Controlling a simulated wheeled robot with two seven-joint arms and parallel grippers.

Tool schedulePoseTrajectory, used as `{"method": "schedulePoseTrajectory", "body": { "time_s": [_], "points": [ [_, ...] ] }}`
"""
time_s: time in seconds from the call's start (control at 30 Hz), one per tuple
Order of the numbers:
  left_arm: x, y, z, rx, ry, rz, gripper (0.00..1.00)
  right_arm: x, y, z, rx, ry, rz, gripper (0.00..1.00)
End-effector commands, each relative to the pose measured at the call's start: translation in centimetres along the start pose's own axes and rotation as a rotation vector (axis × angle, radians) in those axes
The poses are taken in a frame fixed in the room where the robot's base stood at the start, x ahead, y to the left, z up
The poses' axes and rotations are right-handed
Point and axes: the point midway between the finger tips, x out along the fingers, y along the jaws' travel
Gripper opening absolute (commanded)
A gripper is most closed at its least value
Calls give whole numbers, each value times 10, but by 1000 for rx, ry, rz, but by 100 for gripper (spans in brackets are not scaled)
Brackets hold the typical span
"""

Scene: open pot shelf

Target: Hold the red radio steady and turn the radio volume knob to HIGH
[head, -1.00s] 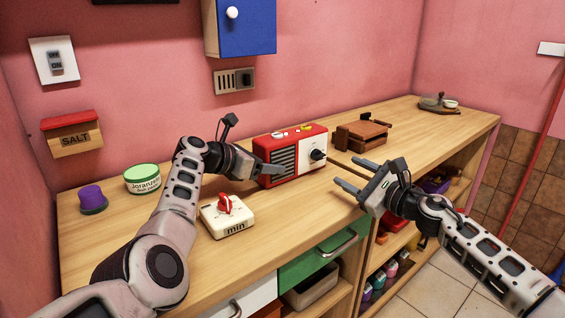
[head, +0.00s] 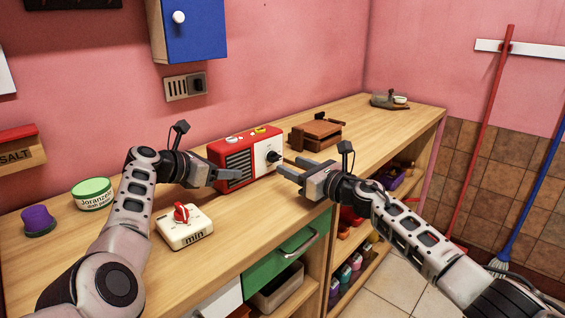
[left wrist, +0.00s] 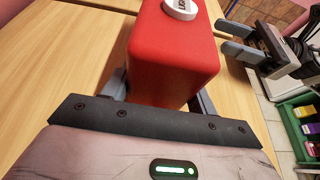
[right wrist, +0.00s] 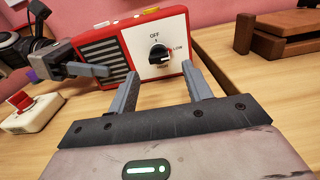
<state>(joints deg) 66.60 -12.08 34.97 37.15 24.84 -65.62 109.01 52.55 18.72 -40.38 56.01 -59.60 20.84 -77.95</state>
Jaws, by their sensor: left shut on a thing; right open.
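The red radio (head: 246,157) stands upright on the wooden counter, with a striped speaker grille and a white panel. Its black volume knob (right wrist: 159,54) is on the white panel, near the printed words OFF and LOW. My left gripper (head: 222,178) is shut on the radio's left end; in the left wrist view its fingers lie on both sides of the red body (left wrist: 172,55). My right gripper (head: 290,169) is open in front of the radio's right side. In the right wrist view its two fingers (right wrist: 160,88) point toward the knob, apart from it.
A white timer with a red knob (head: 184,227) sits in front of the radio. A brown wooden box (head: 316,135) stands to the radio's right. A green-lidded tub (head: 92,193) and a purple item (head: 38,220) are at the left.

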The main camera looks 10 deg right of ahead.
Motion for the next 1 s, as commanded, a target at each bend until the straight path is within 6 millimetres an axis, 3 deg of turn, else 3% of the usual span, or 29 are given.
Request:
{"method": "schedulePoseTrajectory", "body": {
  "time_s": [0.1, 0.33, 0.8, 0.97, 1.0],
  "points": [
    [0, 0, -1, 0, 2, -1, 13, 20, 2, 1, 4, -1, 3, 50],
    [0, 0, -1, 0, 2, -1, 13, 38, 0, 1, 2, -2, -1, 50],
    [0, 0, -1, -1, 2, -1, 13, 44, 1, 0, -1, 0, 2, 50],
    [0, 0, -1, -1, 2, -1, 13, 44, 1, 0, 0, 0, 2, 5],
    [0, 0, -1, -1, 2, -1, 13, 44, 1, 0, 0, 0, 2, 5]
  ]
}}
